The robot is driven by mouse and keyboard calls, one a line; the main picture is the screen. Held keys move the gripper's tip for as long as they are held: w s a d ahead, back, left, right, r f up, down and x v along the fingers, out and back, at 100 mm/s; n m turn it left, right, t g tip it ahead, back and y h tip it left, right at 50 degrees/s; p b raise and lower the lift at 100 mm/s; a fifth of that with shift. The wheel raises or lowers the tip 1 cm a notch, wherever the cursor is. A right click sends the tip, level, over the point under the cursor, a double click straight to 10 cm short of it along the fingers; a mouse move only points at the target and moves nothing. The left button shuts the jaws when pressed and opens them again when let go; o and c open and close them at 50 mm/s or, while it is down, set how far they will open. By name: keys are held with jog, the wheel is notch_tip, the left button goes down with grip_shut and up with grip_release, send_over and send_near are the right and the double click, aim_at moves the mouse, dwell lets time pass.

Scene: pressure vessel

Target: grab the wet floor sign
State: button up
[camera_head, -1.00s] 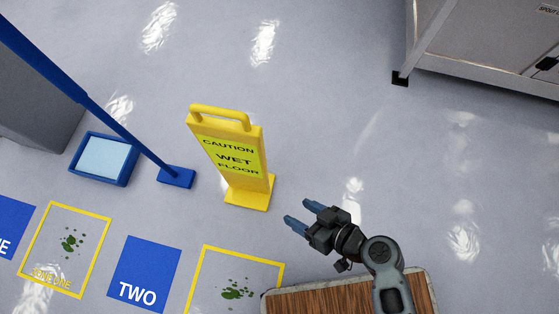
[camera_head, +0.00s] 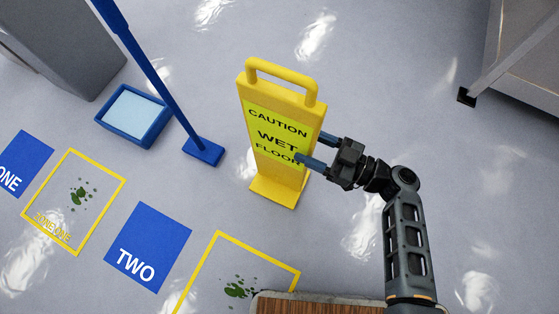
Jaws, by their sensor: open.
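The yellow wet floor sign (camera_head: 278,130) stands upright on the grey floor near the middle of the head view. It has a loop handle (camera_head: 284,72) on top and a wider foot at the bottom. My gripper (camera_head: 318,152) is at the sign's right side, around the height of its lettering in the picture. Its two blue fingers are apart, pointing left, with nothing held between them. The lower finger overlaps the sign's right edge in the picture; I cannot tell whether it touches.
A blue mop (camera_head: 203,151) and a blue tray (camera_head: 134,117) are left of the sign. Blue floor mark TWO (camera_head: 148,247) and yellow-framed zones with green spots lie at lower left. A grey cabinet (camera_head: 64,45) stands upper left, a metal table (camera_head: 525,57) upper right. Floor on the right is clear.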

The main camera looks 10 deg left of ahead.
aim_at(296, 140)
jog(key=x, duration=0.4)
jog(key=shift+a+f+b, duration=0.1)
jog(key=shift+a+b, duration=0.05)
jog(key=shift+b, duration=0.2)
grip_shut()
jog(key=shift+w, duration=0.1)
dwell(1.0)
